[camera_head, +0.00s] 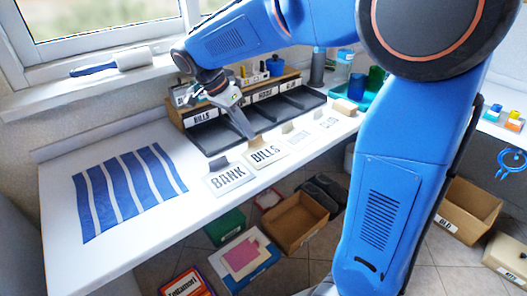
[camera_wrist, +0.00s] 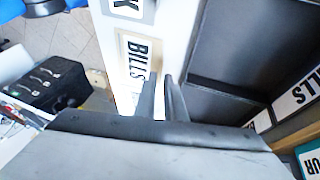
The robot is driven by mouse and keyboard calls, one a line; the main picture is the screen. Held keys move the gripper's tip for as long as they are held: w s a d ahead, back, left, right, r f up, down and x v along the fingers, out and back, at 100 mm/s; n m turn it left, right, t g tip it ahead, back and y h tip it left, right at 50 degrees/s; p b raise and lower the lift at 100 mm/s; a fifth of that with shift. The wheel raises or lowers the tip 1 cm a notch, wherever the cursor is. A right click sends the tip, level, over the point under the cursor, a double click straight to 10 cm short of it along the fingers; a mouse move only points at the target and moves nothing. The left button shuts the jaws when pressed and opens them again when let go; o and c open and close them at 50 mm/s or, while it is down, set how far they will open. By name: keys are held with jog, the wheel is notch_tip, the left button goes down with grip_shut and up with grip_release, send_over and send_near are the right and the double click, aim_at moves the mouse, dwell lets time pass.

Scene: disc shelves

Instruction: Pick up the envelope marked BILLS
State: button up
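The envelope marked BILLS (camera_head: 268,153) lies flat on the white counter, between the BANK envelope (camera_head: 228,178) and another marked envelope (camera_head: 300,137). A small brown tab sits at its back edge. My gripper (camera_head: 251,135) points down at that back edge. In the wrist view the BILLS envelope (camera_wrist: 132,48) lies just left of my two dark fingers (camera_wrist: 160,80). The fingers stand a little apart, with a narrow gap and nothing clearly held between them. Whether a fingertip touches the envelope or tab, I cannot tell.
A black sorter with labelled compartments (camera_head: 215,137) stands behind the envelopes. The CLUB envelope (camera_head: 329,123) lies farther right. A blue striped cloth (camera_head: 130,190) lies on the left of the counter. Boxes (camera_head: 297,222) stand on the floor below the front edge.

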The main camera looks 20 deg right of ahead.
aim_at(264, 149)
jog(key=shift+x, duration=1.55)
grip_shut()
